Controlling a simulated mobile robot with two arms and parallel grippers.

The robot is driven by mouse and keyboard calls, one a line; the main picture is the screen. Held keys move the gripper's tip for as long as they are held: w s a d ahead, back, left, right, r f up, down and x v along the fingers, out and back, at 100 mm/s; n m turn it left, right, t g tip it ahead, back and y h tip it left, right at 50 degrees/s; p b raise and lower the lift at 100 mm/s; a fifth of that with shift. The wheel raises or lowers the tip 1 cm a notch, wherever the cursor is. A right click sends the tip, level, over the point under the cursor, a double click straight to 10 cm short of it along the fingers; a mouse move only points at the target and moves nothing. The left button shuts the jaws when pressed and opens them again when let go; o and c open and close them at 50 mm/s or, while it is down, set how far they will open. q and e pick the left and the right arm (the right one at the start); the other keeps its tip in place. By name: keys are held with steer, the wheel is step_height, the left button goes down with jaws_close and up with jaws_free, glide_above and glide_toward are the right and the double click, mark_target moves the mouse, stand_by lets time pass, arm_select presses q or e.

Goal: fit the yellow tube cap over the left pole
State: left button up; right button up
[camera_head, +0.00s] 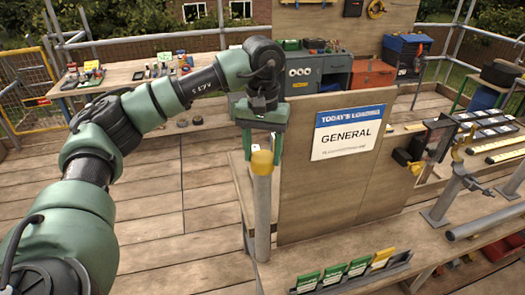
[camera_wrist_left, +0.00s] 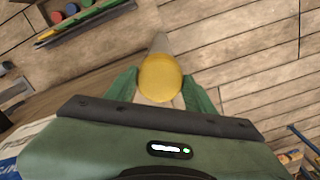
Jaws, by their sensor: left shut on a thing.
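The yellow tube cap (camera_head: 262,163) sits at the top end of the grey left pole (camera_head: 262,220), in line with it. I see no gap between them in the head view, but cannot tell how far down the cap sits. My left gripper (camera_head: 262,150) comes from above, pointing down, with its green fingers on both sides of the cap, shut on it. In the left wrist view the round cap (camera_wrist_left: 160,78) lies between the fingertips, with the pole (camera_wrist_left: 160,43) running away behind it. My right gripper is not in view.
A wooden board with a "GENERAL" sign (camera_head: 347,132) stands just right of the pole. A rack of green and yellow cards (camera_head: 352,270) lies in front. Open plank floor lies to the left.

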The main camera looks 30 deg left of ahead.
arm_select(q)
steer(key=shift+f, duration=0.1)
steer(key=o, duration=1.4)
